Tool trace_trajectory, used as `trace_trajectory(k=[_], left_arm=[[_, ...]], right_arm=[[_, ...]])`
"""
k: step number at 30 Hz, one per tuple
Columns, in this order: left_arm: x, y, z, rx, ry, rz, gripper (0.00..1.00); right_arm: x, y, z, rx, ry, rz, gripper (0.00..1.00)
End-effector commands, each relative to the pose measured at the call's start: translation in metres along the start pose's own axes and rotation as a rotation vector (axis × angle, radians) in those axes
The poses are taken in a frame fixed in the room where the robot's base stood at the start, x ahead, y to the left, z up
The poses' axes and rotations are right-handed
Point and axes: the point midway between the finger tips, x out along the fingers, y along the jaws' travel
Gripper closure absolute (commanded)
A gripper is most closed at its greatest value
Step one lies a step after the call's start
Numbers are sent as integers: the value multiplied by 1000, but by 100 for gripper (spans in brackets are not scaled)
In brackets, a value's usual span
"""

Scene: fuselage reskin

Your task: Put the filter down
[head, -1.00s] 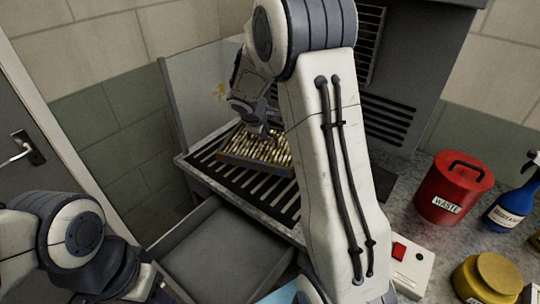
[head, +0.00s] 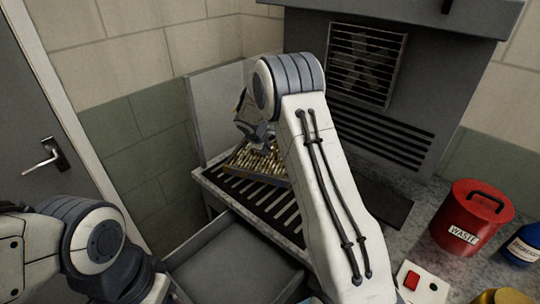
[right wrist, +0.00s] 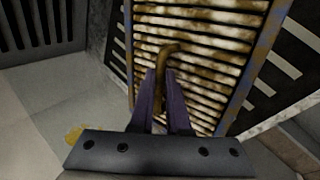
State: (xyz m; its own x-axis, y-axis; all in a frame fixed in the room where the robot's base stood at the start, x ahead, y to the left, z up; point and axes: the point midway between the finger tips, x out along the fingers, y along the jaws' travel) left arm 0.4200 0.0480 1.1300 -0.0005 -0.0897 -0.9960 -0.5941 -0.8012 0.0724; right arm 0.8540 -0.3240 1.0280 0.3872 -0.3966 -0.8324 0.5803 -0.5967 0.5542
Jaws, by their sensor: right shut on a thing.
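The filter (head: 258,163) is a slatted metal panel with brown grease stains. It is over the slotted rack at the back left, tilted a little; I cannot tell whether it fully rests there. In the right wrist view the filter (right wrist: 205,70) shows its stained slats close up. My right gripper (right wrist: 165,85) is shut on the filter's brown handle (right wrist: 166,52). In the head view this gripper (head: 264,145) is small and partly hidden by my arm. My left arm is at the lower left, and its fingertips do not show.
The slotted rack (head: 283,207) has an upright panel behind it and an open grey tray (head: 235,262) below. A hood with a vent grille (head: 365,62) stands behind. A red waste can (head: 470,226), a blue bottle (head: 524,246) and a switch box (head: 424,284) stand on the right counter.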

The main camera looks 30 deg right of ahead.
Motion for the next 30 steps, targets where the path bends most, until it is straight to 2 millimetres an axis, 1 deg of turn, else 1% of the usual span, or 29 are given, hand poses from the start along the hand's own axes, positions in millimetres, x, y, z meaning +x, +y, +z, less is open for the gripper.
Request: trace_trajectory(k=[1,4,9,12,20,23,24,26,27,30], left_arm=[[-2,0,0,0,0,0,55],[-3,0,0,0,0,0,55],[-5,0,0,0,0,0,55],[-6,0,0,0,0,0,55],[-5,0,0,0,0,0,55],[-1,0,0,0,0,0,55],[-1,0,0,0,0,0,55],[-2,0,0,0,0,0,55],[-2,0,0,0,0,0,55],[-2,0,0,0,0,0,55]], right_arm=[[1,0,-3,-1,0,1,100],[7,-4,-5,0,-1,0,100],[29,-18,-4,0,-2,-1,100],[35,-22,-4,1,0,0,100],[36,-23,-4,2,1,2,100],[39,-24,-4,2,1,1,100],[39,-25,-3,1,0,0,82],[38,-25,-3,1,0,0,59],[38,-25,-3,1,0,0,56],[38,-25,-3,1,0,0,56]])
